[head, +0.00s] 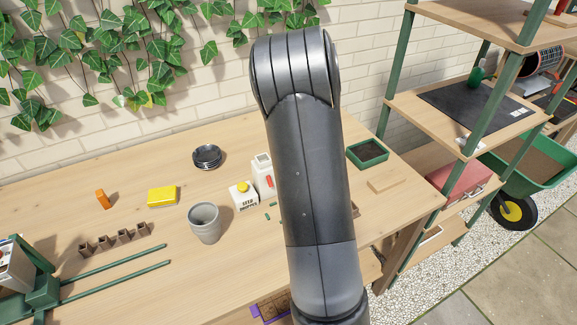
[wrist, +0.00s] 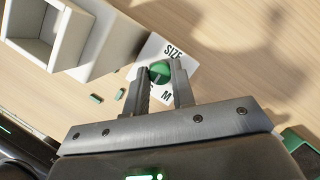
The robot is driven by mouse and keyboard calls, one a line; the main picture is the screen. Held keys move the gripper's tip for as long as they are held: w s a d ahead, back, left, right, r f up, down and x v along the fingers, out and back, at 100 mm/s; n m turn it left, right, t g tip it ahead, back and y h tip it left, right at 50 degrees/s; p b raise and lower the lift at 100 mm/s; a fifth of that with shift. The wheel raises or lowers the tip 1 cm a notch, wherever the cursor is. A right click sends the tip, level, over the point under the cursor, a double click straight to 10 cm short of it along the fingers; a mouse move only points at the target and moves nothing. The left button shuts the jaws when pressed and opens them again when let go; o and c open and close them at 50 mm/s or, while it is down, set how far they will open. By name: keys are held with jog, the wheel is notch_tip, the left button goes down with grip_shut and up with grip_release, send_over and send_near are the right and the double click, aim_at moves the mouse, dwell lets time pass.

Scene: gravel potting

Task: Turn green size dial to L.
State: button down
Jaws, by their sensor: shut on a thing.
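The green size dial (wrist: 159,71) shows in the wrist view on a white plate (wrist: 148,52) marked "SIZE", with an "M" visible near its lower edge. My gripper (wrist: 162,80) is shut on the dial, one finger on each side. The fingers cover part of the plate, so other letters and the dial's exact setting are hard to read. In the head view my arm hides the dial and the gripper.
A white dispenser (head: 263,176) stands beside the plate, with small green pieces (wrist: 96,98) near it. A grey pot (head: 204,223), a white box with a yellow button (head: 243,195) and a green tray (head: 367,153) are on the wooden table (head: 120,205).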

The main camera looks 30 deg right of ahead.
jog(key=n+g, duration=0.1)
jog(key=n, duration=0.2)
jog(key=shift+d+y, duration=0.1)
jog(key=shift+y, duration=0.2)
jog(key=n+g, duration=0.1)
jog(key=n, duration=0.3)
jog(key=shift+w+n+g+y, duration=0.2)
jog(key=shift+n+g+y, duration=0.1)
jog(key=shift+n+g, duration=0.1)
jog(key=n+g, duration=0.1)
jog(key=n, duration=0.3)
jog(key=shift+w+n+g, duration=0.1)
jog(key=shift+n+g, duration=0.2)
jog(key=shift+g, duration=0.1)
jog(key=shift+w+n+g+h, duration=0.1)
jog(key=shift+n+g+h, duration=0.5)
jog(key=shift+n, duration=1.2)
jog(key=c, duration=1.2)
grip_release()
